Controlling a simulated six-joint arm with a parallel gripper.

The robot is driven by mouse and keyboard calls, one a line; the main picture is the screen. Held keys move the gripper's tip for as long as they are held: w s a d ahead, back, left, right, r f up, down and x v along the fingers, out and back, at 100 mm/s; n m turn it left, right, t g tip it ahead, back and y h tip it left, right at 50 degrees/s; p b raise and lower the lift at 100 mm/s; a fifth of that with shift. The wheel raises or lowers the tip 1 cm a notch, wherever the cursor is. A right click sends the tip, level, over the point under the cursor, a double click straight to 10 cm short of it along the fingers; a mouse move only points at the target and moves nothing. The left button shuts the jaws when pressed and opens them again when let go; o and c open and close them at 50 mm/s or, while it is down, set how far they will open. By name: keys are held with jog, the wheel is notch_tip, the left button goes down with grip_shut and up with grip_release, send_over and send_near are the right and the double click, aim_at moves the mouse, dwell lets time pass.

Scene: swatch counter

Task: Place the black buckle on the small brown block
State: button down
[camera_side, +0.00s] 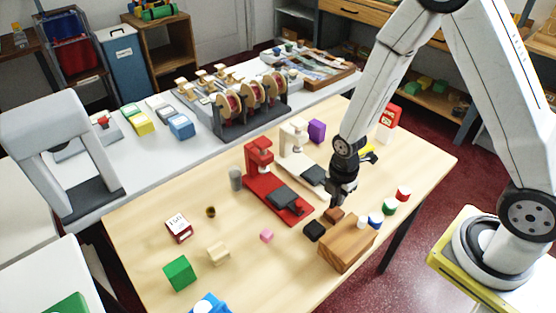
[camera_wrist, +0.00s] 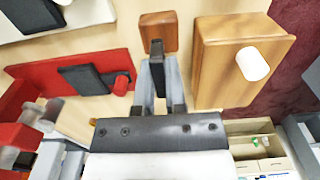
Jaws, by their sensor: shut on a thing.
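My gripper (camera_side: 338,200) points down over the small brown block (camera_side: 334,214), close beside the large wooden block. In the wrist view my gripper (camera_wrist: 157,70) is shut on the black buckle (camera_wrist: 156,47), a small dark piece at the fingertips. The buckle overlaps the near edge of the small brown block (camera_wrist: 158,30) in that view. I cannot tell whether the buckle touches the block. In the side view the dark fingers mostly hide the buckle.
The large wooden block (camera_side: 345,248) bears a white cylinder (camera_wrist: 252,64). A red stand (camera_side: 262,185) and a white stand (camera_side: 293,148) are behind. Blue, green and red cylinders stand at right.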

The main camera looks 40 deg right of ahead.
jog(key=shift+f, duration=1.5)
jog(key=shift+f, duration=0.1)
jog(key=c, duration=0.7)
grip_release()
jog(key=shift+r, duration=6.1)
jog(key=shift+r, duration=0.1)
